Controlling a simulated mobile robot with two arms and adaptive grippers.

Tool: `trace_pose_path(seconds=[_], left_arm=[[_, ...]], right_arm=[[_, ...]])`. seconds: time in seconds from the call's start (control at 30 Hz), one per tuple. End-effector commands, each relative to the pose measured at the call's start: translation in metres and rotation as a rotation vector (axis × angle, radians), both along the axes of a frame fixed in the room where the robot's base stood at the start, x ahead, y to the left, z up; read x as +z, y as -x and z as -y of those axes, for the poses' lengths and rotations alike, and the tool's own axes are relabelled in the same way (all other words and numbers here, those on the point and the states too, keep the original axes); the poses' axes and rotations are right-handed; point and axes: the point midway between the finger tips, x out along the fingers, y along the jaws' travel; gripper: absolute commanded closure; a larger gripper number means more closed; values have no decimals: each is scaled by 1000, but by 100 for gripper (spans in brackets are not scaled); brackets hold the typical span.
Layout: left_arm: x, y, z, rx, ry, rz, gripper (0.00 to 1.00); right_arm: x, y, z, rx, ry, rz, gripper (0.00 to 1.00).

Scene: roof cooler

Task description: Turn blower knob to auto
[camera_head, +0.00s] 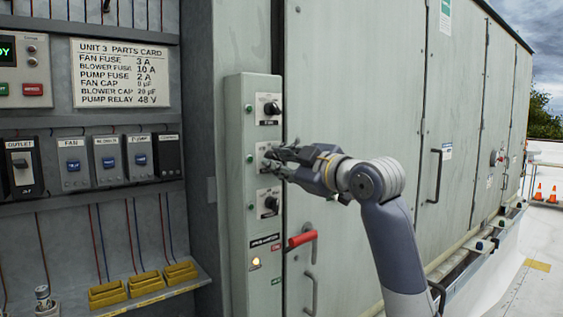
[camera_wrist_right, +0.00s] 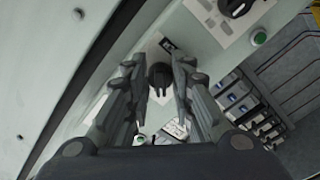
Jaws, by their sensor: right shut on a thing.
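A narrow pale panel (camera_head: 240,180) carries three black rotary knobs in a column: a top knob (camera_head: 271,108), a middle knob and a bottom knob (camera_head: 270,204). My right gripper (camera_head: 273,156) is at the middle knob, its fingers covering most of it in the head view. In the right wrist view the middle knob (camera_wrist_right: 160,79) lies between the two fingers of my right gripper (camera_wrist_right: 158,84), which is shut on it. The knob labels are too small to read, so the pictures do not confirm which is the blower knob. My left gripper is not in view.
A red-handled lever (camera_head: 301,239) sticks out right of the panel, below my right arm. A lit button (camera_head: 255,263) is low on the panel. At left are a parts card (camera_head: 120,73), several switch boxes (camera_head: 108,159) and yellow bins (camera_head: 146,283).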

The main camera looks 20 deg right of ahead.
Motion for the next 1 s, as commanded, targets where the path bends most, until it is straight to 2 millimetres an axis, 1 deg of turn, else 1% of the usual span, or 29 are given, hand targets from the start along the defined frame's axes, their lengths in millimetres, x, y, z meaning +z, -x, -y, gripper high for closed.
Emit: trace_pose_path(seconds=[0.1, 0.13, 0.17, 0.2, 0.53, 0.67, 0.77, 1.0], left_arm=[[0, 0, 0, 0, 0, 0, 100], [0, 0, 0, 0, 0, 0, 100], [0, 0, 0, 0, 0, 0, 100], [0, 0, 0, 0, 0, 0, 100], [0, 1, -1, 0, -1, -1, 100], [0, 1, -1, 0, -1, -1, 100], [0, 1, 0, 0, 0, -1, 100], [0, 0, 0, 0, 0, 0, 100]], right_arm=[[-1, 0, -1, 1, 2, -2, 100], [-1, 0, 0, 1, 2, -2, 71], [-1, 0, 0, 1, 2, -2, 64], [-1, 0, 0, 1, 2, -2, 60], [0, 1, 0, 0, 0, 0, 60], [0, 10, 5, -2, 1, 1, 60], [0, 25, 10, -2, 3, 2, 60], [0, 74, 28, -4, 3, 2, 60]])
